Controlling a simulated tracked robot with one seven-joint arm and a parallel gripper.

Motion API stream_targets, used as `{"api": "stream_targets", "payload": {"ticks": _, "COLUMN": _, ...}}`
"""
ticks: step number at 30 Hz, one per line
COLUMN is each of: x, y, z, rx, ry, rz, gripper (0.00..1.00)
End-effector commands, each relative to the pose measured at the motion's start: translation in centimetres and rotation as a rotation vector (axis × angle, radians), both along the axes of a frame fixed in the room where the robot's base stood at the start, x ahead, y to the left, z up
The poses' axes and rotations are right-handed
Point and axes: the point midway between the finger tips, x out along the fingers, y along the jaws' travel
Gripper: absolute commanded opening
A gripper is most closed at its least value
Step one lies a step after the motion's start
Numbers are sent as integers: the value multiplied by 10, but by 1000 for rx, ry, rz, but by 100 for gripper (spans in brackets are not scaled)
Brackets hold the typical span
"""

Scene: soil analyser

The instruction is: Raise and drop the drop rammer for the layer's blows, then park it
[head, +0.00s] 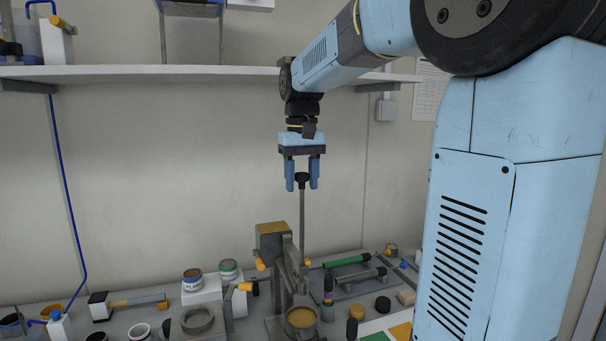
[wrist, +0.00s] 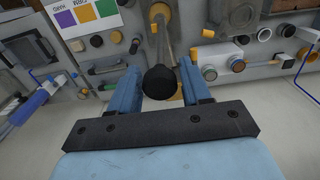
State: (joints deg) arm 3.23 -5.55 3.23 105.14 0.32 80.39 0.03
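The drop rammer has a black knob (head: 302,177) on top of a thin grey rod (head: 302,225), which runs down upright into the grey rammer stand (head: 287,262). My gripper (head: 302,184) points straight down, with its two blue fingers on either side of the knob. The fingers look shut on the knob, with no clear gap at its sides. In the wrist view the knob (wrist: 160,82) sits between the fingers. A round mould with brown soil (head: 300,318) stands at the foot of the stand. The rammer's lower end is hidden.
A hammer-like tool (head: 130,302) and several tins lie left of the stand. Green-handled (head: 346,261) and grey-handled tools lie on a rack to the right. A shelf (head: 190,73) runs along the wall behind my arm. The air around the rod is clear.

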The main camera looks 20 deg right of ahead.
Motion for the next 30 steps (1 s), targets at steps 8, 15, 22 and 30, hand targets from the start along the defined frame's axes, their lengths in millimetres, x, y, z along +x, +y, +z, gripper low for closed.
{"api": "stream_targets", "payload": {"ticks": 8, "x": 0, "y": 0, "z": 0, "rx": 0, "ry": 0, "rz": 0, "gripper": 20}}
{"api": "stream_targets", "payload": {"ticks": 15, "x": 0, "y": 0, "z": -1, "rx": 0, "ry": 0, "rz": 0, "gripper": 9}}
{"api": "stream_targets", "payload": {"ticks": 22, "x": 0, "y": 0, "z": -13, "rx": 0, "ry": 1, "rz": 1, "gripper": 9}}
{"api": "stream_targets", "payload": {"ticks": 30, "x": 0, "y": 1, "z": -16, "rx": 0, "ry": 0, "rz": 1, "gripper": 9}}
